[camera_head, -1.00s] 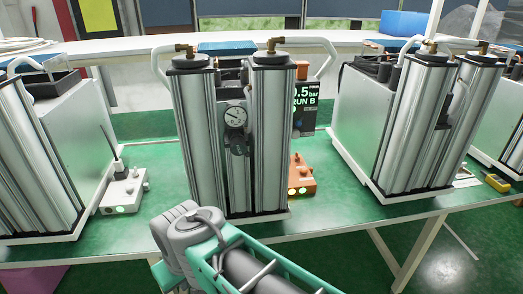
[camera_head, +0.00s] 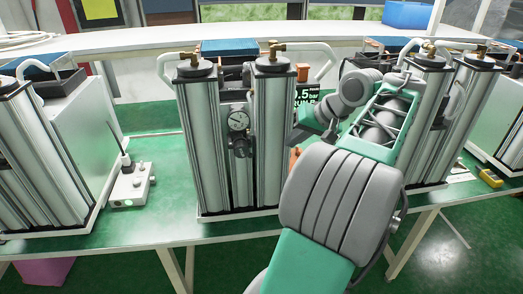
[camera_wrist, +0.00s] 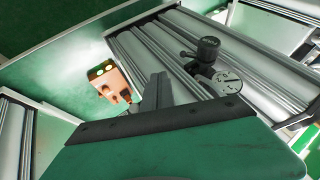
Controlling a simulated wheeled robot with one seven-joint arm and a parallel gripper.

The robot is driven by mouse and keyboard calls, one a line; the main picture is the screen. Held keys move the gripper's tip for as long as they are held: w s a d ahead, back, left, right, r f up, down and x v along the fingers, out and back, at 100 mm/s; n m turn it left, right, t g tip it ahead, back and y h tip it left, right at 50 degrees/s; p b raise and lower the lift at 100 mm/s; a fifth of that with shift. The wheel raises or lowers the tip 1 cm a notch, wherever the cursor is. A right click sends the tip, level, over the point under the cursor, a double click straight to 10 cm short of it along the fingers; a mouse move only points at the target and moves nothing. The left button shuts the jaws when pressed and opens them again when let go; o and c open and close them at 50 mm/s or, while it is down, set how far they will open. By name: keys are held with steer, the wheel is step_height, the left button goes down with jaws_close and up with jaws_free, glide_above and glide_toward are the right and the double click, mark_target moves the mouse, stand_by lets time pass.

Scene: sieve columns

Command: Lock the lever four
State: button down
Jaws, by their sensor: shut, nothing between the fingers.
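No part is clearly marked as lever four. An orange box (camera_wrist: 108,74) with lit round lamps and small raised knobs or levers shows in the wrist view, beside the middle column unit. In the head view my arm hides most of it; only an orange sliver (camera_head: 294,158) shows. My gripper (camera_wrist: 157,88) is shut and empty in the wrist view, its fingers just right of the orange box, apart from it as far as I can tell. The middle twin-column unit (camera_head: 273,140) carries a round gauge (camera_head: 237,121), also in the wrist view (camera_wrist: 228,83), near a black knob (camera_wrist: 208,48).
A grey box (camera_head: 131,184) with a black lever and a green lamp stands at left by another column unit (camera_head: 35,160). A further column unit (camera_head: 425,110) stands close behind my arm at right.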

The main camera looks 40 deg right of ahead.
steer(key=w+a+f, duration=0.3)
steer(key=w+f, duration=0.4)
steer(key=w, duration=0.2)
steer(key=shift+a+f+b, duration=0.25)
steer(key=shift+f+b, duration=0.1)
steer(key=shift+w+a+p, duration=0.1)
steer(key=shift+p, duration=0.2)
